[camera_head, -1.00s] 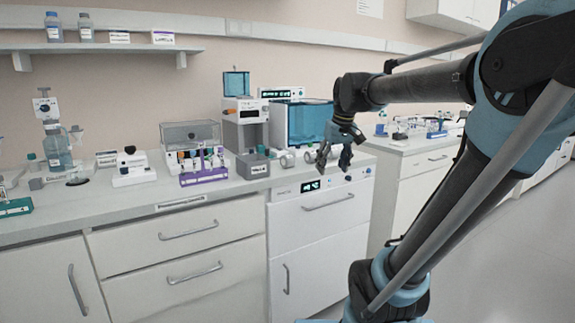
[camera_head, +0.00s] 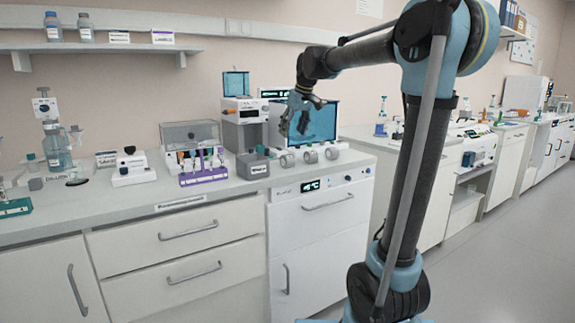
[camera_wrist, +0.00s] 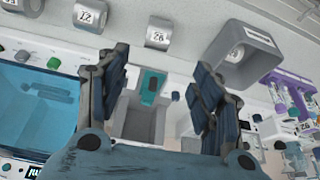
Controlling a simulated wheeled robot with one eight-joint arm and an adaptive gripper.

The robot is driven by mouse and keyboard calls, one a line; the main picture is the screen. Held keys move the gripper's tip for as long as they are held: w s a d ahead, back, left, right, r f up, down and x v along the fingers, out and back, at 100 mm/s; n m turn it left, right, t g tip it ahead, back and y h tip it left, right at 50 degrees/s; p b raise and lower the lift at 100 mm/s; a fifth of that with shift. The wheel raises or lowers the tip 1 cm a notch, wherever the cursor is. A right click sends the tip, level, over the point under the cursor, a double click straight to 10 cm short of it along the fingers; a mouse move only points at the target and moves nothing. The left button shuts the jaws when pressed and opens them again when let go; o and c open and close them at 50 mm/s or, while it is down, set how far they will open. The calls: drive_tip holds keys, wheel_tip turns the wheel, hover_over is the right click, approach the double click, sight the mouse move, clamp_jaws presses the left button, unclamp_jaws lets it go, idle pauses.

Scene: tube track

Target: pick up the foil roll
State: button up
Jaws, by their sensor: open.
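Three short silver-grey rolls with white faces lie in a row near the front of the bench: a left one (camera_head: 287,160), a middle one (camera_head: 310,157) and a right one (camera_head: 332,153). The wrist view shows numbered labels on the left roll (camera_wrist: 159,36) and the middle roll (camera_wrist: 90,14); the third (camera_wrist: 24,5) is cut by the top edge. I cannot tell which is the foil roll. My gripper (camera_head: 294,127) is open and empty, above and behind the row. In the wrist view its fingers (camera_wrist: 160,75) point down with no roll between them.
A grey open box (camera_head: 252,165) stands left of the rolls, with a round pale thing inside in the wrist view (camera_wrist: 237,52). A blue-fronted device (camera_head: 320,122) and a white-grey instrument (camera_head: 244,125) stand behind. A purple tube rack (camera_head: 204,176) is further left.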

sight(288, 156)
drive_tip(key=x, duration=0.8)
drive_tip(key=shift+w+d+x, duration=0.1)
drive_tip(key=shift+d+x, duration=0.1)
drive_tip(key=shift+x, duration=1.05)
drive_tip(key=shift+w+d+x, duration=0.1)
drive_tip(key=shift+d+x, duration=0.05)
drive_tip(key=shift+x, duration=1.15)
drive_tip(key=c, duration=1.2)
